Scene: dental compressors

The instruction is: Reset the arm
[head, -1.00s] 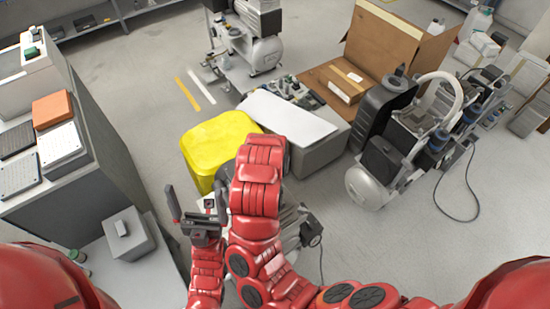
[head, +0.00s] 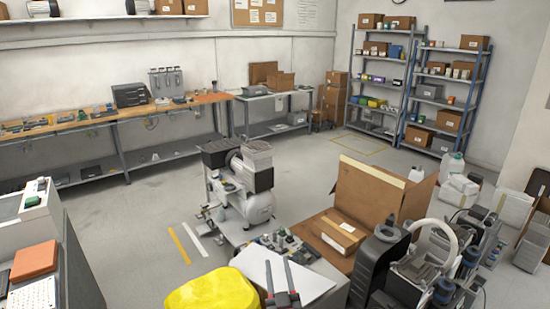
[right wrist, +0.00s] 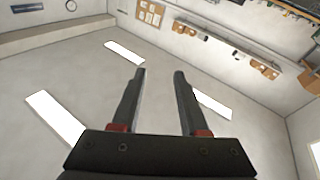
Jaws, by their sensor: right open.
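My right gripper (head: 278,266) shows at the bottom middle of the head view, with its two dark fingers pointing up. It appears in front of a white-topped box (head: 305,278); I cannot tell how far above it. In the right wrist view the gripper (right wrist: 159,74) has its fingers apart and nothing between them. That camera faces the ceiling and upper walls, with bright light panels (right wrist: 56,115). The rest of my right arm is below the head picture. My left gripper is not in view.
A yellow bin (head: 215,290) is left of the gripper. A compressor (head: 240,190) stands behind, an open cardboard box (head: 372,190) and another compressor (head: 425,265) to the right. A workbench (head: 110,118) and shelves (head: 440,95) line the walls. Open floor (head: 120,220) lies left.

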